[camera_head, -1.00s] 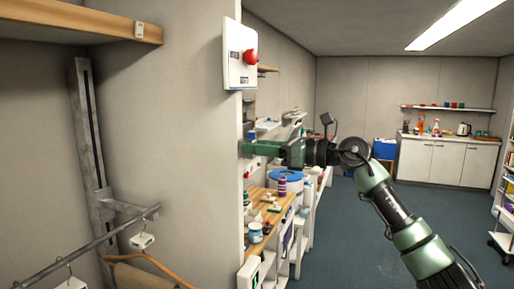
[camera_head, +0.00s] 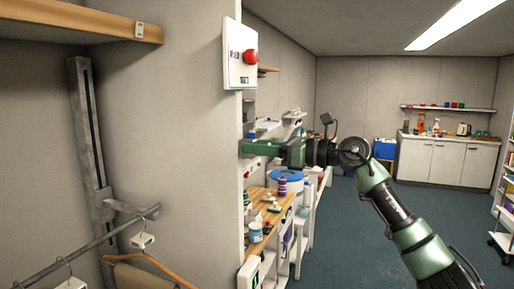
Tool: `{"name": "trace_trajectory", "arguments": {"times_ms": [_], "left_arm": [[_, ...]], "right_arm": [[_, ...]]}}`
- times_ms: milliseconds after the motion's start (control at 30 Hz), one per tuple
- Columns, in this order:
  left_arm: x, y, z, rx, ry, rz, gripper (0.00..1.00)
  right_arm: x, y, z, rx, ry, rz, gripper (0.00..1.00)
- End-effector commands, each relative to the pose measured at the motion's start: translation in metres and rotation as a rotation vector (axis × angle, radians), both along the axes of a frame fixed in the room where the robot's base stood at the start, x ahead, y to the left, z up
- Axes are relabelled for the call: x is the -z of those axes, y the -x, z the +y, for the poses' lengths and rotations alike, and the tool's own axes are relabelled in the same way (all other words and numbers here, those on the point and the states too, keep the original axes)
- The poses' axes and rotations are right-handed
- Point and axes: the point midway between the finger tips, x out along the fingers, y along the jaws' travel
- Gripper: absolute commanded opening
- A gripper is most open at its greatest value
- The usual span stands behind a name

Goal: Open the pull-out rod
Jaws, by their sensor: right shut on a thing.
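A metal rod (camera_head: 97,245) with hangers shows at the lower left. It joins an arm on an upright metal rail (camera_head: 86,125) on the wall; its near end is cut off by the frame. My right gripper (camera_head: 252,147) is at the edge of the light wall panel, well to the right of this rod and apart from it. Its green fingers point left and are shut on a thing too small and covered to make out. My left gripper is not in view.
A white panel with a red button (camera_head: 250,57) is just above my right gripper. A wooden counter (camera_head: 284,203) with bottles and jars is below it. A wooden shelf (camera_head: 80,22) is at the upper left. The blue floor (camera_head: 350,225) is clear.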

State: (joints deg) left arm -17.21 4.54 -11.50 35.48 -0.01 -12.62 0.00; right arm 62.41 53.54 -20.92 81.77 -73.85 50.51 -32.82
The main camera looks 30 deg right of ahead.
Motion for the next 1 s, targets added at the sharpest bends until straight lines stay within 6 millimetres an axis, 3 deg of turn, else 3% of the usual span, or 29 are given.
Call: {"name": "trace_trajectory", "arguments": {"times_ms": [267, 700, 1000], "left_arm": [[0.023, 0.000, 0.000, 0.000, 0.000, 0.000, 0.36], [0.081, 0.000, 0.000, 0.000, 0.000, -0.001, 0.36], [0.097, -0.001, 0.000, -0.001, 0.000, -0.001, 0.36]], "right_arm": [[0.005, 0.025, -0.025, 0.006, -0.001, -0.002, 0.00], [0.006, 0.118, -0.104, 0.008, -0.001, -0.001, 0.00], [0.002, 0.159, -0.137, 0.004, -0.001, -0.001, 0.00]]}}
